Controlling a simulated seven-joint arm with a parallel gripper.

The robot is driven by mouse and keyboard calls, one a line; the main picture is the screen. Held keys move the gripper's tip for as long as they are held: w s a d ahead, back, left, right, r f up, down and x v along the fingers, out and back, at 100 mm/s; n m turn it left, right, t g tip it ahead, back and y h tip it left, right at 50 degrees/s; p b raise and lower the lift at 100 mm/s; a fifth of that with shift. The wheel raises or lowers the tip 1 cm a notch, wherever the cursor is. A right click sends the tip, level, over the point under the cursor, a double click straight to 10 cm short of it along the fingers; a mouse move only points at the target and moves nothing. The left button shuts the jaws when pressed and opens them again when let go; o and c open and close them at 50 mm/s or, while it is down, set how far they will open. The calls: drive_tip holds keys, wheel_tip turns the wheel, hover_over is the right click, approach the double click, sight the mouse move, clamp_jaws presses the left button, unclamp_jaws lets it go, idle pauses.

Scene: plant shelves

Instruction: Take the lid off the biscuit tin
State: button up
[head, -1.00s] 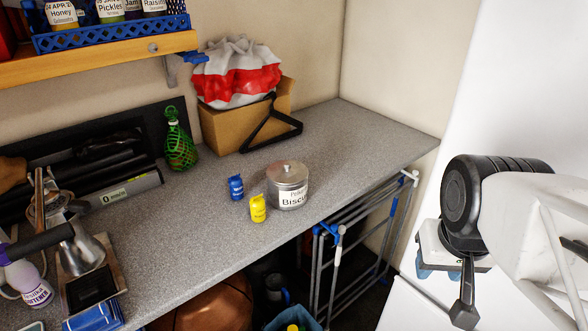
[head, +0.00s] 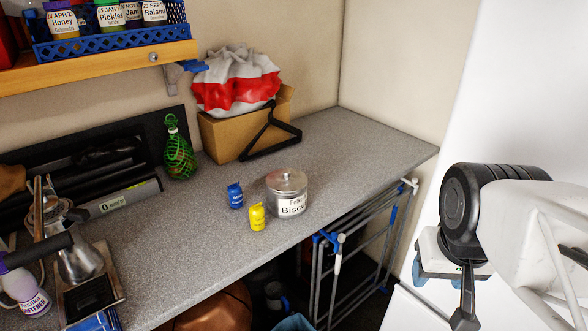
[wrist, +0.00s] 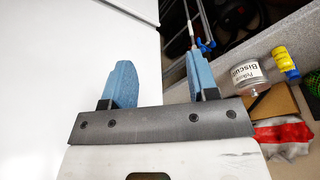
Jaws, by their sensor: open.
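The biscuit tin (head: 287,205) is a round silver tin with a white "Biscu" label, standing upright on the grey worktop. Its lid (head: 287,179), flat and silver with a small knob, sits on top. The tin also shows in the wrist view (wrist: 250,80), at the right. My gripper (wrist: 158,75) has two blue fingers, spread apart with nothing between them. In the head view my gripper (head: 428,262) hangs at the right, low and well away from the tin, partly hidden by my arm.
A blue jar (head: 235,195) and a yellow jar (head: 257,217) stand close to the tin's left. Behind are a cardboard box (head: 222,137) with a bag and a black hanger (head: 272,140). A drying rack (head: 355,235) stands below the edge. The worktop right of the tin is clear.

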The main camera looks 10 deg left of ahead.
drive_tip(key=w+a+r+n, duration=0.2)
drive_tip(key=w+n, duration=0.1)
drive_tip(key=w, duration=0.3)
drive_tip(key=w+a+r+n, duration=0.2)
drive_tip(key=w+a, duration=0.1)
drive_tip(key=w, duration=0.3)
drive_tip(key=n+g, duration=0.3)
drive_tip(key=n, duration=1.2)
hover_over(287, 171)
drive_tip(key=f, duration=0.5)
drive_tip(key=shift+s+d, duration=0.3)
drive_tip(key=shift+d, duration=0.1)
drive_tip(key=shift+w+a+f, duration=0.1)
drive_tip(key=shift+w+a, duration=0.2)
drive_tip(key=shift+a, duration=0.15)
drive_tip(key=shift+f, duration=1.3)
